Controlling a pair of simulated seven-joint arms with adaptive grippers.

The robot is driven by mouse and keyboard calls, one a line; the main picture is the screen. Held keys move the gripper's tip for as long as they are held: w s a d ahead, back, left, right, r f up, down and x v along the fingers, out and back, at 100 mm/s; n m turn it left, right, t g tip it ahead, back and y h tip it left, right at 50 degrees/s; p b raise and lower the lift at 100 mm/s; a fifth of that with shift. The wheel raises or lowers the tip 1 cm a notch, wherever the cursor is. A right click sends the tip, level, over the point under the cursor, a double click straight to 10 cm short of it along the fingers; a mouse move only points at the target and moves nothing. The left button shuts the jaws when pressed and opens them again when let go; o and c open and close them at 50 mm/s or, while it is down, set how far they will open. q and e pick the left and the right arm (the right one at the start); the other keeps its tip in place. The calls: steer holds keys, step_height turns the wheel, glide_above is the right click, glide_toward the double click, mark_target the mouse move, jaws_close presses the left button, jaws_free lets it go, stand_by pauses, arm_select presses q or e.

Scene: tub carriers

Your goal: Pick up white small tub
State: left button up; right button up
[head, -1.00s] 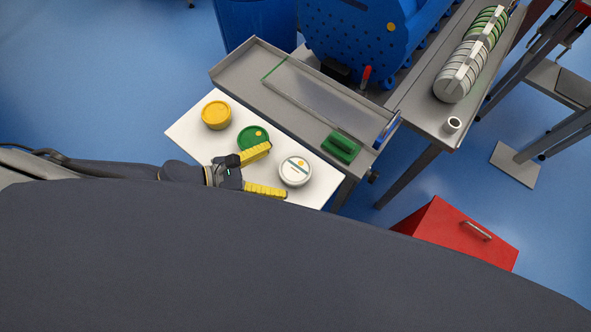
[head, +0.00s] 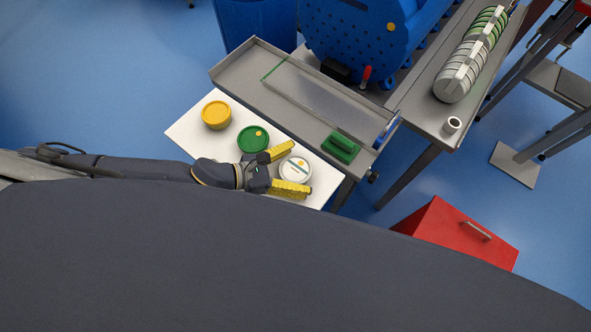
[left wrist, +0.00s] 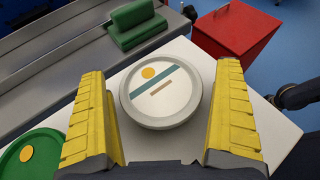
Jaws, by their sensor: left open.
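The white small tub (head: 296,169) stands upright on the white board, with a teal stripe and an orange dot on its lid. In the left wrist view the white tub (left wrist: 161,94) sits between and slightly beyond my yellow fingers. My left gripper (head: 291,170) is open, its fingers on either side of the tub; I cannot tell if they touch it. The left gripper also shows in the left wrist view (left wrist: 163,110). My right gripper is not in view.
A green tub (head: 252,139) and a yellow tub (head: 215,114) stand on the white board (head: 186,134) to the left. A grey tray table (head: 240,75) with a green block (head: 341,148) lies behind. A red box (head: 450,235) is at right.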

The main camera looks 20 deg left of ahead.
arm_select(q)
steer(key=shift+c, duration=0.2)
steer(key=c, duration=1.4)
steer(key=shift+r, duration=0.1)
steer(key=shift+c, duration=0.2)
